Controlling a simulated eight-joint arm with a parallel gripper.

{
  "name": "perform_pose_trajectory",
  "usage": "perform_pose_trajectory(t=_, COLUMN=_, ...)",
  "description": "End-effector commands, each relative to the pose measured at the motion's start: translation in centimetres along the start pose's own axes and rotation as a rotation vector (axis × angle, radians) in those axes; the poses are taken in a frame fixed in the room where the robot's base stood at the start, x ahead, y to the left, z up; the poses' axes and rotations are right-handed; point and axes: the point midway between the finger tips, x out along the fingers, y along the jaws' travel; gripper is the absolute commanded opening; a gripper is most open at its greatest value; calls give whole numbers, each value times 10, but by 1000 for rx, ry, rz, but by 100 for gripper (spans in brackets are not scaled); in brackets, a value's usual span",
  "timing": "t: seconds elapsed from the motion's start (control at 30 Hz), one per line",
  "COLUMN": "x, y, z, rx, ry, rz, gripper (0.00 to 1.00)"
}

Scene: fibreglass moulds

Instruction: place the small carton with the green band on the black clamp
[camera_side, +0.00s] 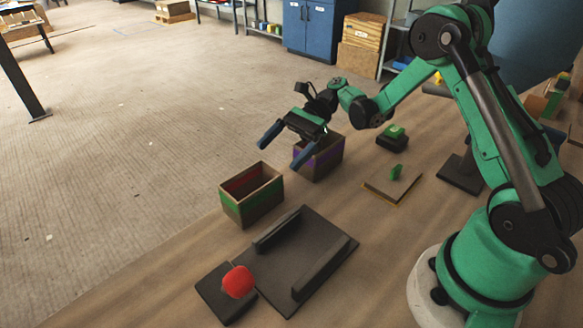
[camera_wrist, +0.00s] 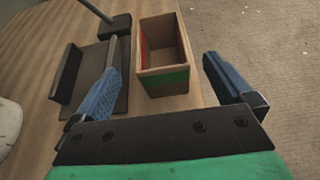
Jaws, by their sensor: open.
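The small open-topped carton with the green band (camera_side: 252,207) stands upright on the bench, beside the black clamp; it also shows in the wrist view (camera_wrist: 165,79). Red shows along one inner wall. The black clamp (camera_side: 318,245) is a flat dark plate with two raised parallel bars, and nothing lies between them. It shows at left in the wrist view (camera_wrist: 107,63), partly hidden by a finger. My gripper (camera_side: 284,146) has two blue fingers, spread and empty, above the bench near the cartons. In the wrist view (camera_wrist: 162,68), the green-banded carton appears between the fingertips, farther off and untouched.
A carton with a purple band (camera_side: 318,163) stands behind, close under my gripper. A red knob-like thing (camera_side: 238,282) sits over a dark base beside the clamp. A wooden pad (camera_side: 379,188) bears a green piece. The bench edge runs close past the cartons.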

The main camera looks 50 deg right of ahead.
Motion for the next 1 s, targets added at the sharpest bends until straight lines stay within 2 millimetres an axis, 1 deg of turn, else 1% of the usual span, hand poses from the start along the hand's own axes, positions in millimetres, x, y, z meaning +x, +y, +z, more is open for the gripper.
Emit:
perform_pose_trajectory(t=0.43, x=62, y=0, z=0, rx=-3, ry=2, rz=3, gripper=100)
perform_pose_trajectory(t=0.53, x=69, y=0, z=0, rx=-2, ry=2, rz=1, gripper=100)
perform_pose_trajectory(t=0.73, x=70, y=0, z=0, rx=-2, ry=2, rz=0, gripper=100)
perform_pose_trajectory(t=0.77, x=70, y=0, z=0, rx=-2, ry=2, rz=0, gripper=97)
perform_pose_trajectory(t=0.8, x=70, y=0, z=0, rx=-2, ry=2, rz=0, gripper=86)
perform_pose_trajectory(t=0.87, x=70, y=0, z=0, rx=-2, ry=2, rz=0, gripper=69)
perform_pose_trajectory(t=0.9, x=70, y=0, z=0, rx=-2, ry=3, rz=0, gripper=57)
perform_pose_trajectory(t=0.97, x=70, y=0, z=0, rx=-2, ry=3, rz=0, gripper=40)
perform_pose_trajectory(t=1.0, x=70, y=0, z=0, rx=-2, ry=3, rz=0, gripper=29)
